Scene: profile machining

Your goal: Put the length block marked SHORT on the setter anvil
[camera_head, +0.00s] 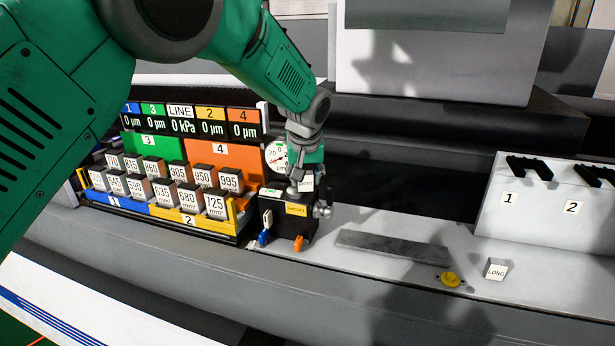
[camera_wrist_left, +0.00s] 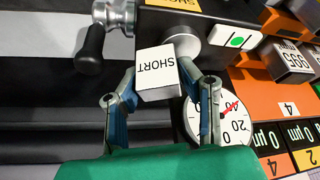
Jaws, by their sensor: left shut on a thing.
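My left gripper (camera_head: 304,176) is shut on the SHORT length block (camera_wrist_left: 157,70), a small block with a white marked face. The block also shows in the head view (camera_head: 307,184), partly hidden by the gripper. In the wrist view both fingers (camera_wrist_left: 160,95) grip its sides. The LONG block (camera_head: 496,269) stands on the bench at right. My right gripper is not in view.
A dial gauge (camera_head: 277,155) stands beside my gripper. A rack of numbered blocks (camera_head: 161,189) is left of the setter. A white stand with black hooks (camera_head: 545,205) is at right.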

